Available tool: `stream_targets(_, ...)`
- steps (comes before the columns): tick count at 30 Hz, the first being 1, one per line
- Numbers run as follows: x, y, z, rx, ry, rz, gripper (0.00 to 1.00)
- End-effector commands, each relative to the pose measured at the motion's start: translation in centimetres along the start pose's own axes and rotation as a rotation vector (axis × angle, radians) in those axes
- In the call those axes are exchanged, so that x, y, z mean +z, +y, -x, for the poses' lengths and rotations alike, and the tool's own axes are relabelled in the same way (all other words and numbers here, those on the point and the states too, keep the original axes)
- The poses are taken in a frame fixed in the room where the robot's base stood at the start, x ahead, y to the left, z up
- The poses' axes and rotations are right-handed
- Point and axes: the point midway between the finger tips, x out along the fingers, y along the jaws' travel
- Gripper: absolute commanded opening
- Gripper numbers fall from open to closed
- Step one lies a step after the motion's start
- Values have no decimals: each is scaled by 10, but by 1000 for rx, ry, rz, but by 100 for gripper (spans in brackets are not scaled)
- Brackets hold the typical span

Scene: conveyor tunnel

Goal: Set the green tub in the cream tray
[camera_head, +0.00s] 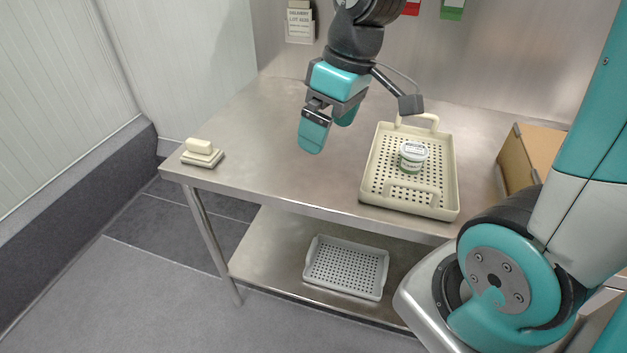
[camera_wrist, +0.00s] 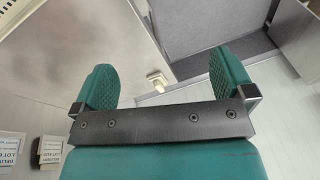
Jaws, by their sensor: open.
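The green tub (camera_head: 411,166), a small round cup with a pale lid and a green lower label, stands upright inside the cream tray (camera_head: 375,177). The cream tray has a perforated floor and two raised handles and rests on the steel table. My gripper (camera_head: 329,132) is open and empty, above the table to the left of the tray and apart from it. In the wrist view my gripper (camera_wrist: 165,88) shows its two teal fingers spread wide with nothing between them.
The steel table (camera_head: 262,150) has clear room left of the tray. A cream block on a small base (camera_head: 202,151) sits at its left corner. A cardboard box (camera_head: 530,155) stands right of the tray. A grey perforated tray (camera_head: 346,268) lies on the lower shelf.

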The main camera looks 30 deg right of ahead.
Motion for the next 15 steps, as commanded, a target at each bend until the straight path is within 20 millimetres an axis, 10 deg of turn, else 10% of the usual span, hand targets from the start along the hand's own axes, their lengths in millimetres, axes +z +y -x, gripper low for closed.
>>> stream_targets(3,19,-90,5,-89,14,73,100)
stream_targets(6,38,-132,7,-143,9,98,100)
stream_targets(15,52,-154,8,-177,0,105,100)
